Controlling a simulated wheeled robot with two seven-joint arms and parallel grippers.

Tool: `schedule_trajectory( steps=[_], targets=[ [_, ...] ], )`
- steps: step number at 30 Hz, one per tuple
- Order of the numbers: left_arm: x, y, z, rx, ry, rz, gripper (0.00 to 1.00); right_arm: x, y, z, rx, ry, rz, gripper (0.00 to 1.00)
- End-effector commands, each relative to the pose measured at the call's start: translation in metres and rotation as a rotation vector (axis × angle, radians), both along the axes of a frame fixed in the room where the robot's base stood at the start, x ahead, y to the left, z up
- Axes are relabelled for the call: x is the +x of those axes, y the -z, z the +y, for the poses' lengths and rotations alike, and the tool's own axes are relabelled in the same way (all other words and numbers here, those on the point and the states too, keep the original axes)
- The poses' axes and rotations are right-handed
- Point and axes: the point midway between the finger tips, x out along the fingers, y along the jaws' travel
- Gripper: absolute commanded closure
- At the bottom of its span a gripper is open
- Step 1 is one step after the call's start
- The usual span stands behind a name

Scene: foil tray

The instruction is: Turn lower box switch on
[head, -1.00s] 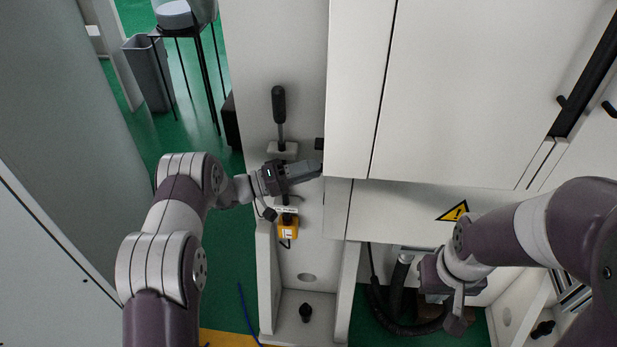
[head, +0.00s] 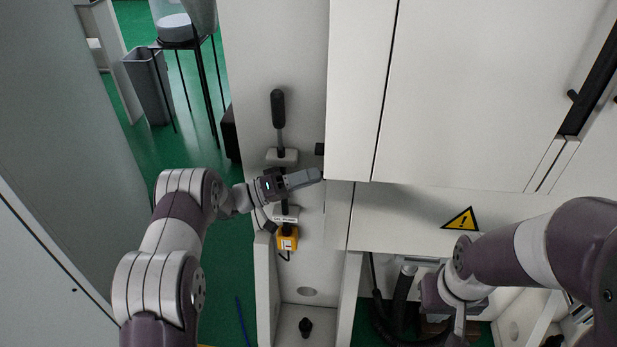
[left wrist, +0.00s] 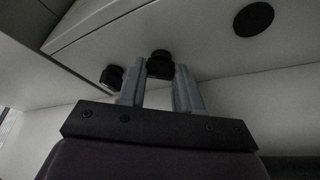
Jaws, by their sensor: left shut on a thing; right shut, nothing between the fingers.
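Two lever switches are mounted one above the other on the pale narrow panel. The upper switch (head: 278,110) has a black handle pointing up. The lower switch (head: 286,215) shows its pale base and a short dark stem; the gripper hides the rest. My left gripper (head: 312,177) lies across the panel just above that base, its fingers pointing right. In the left wrist view, its two grey fingers (left wrist: 160,90) stand either side of a black knob-like end (left wrist: 160,64), and it is shut on this. My right gripper (head: 459,326) is shut and empty at lower right, partly cut off.
A white cabinet (head: 450,90) overhangs close to the right of my left gripper. A warning triangle (head: 461,219) and dark hoses (head: 400,300) are near my right arm.

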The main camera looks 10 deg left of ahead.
Motion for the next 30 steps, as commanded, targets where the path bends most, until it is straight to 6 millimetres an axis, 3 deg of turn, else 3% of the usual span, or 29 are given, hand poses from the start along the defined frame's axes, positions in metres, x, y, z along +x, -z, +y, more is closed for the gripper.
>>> schedule_trajectory(
  steps=[1, 3, 11, 14, 24, 30],
  targets=[
    [0.000, 0.001, 0.000, 0.001, 0.001, 0.002, 0.56, 0.000, 0.000, 0.000, 0.000, 0.000, 0.000, 1.00],
    [0.000, 0.001, 0.000, 0.001, 0.001, 0.002, 0.40, 0.000, 0.000, 0.000, 0.000, 0.000, 0.000, 1.00],
    [0.000, 0.001, 0.001, 0.000, 0.000, 0.001, 0.40, 0.000, 0.000, 0.000, 0.000, 0.000, 0.000, 1.00],
    [-0.003, 0.004, 0.009, 0.000, -0.002, 0.002, 0.40, 0.000, 0.003, 0.000, 0.000, 0.000, 0.000, 1.00],
    [-0.030, 0.025, 0.090, 0.000, -0.004, 0.002, 0.40, 0.000, 0.018, 0.000, 0.000, 0.000, 0.000, 1.00],
    [-0.039, 0.030, 0.115, 0.001, -0.001, 0.003, 0.40, 0.000, 0.021, 0.000, 0.000, 0.000, 0.000, 1.00]
  ],
)
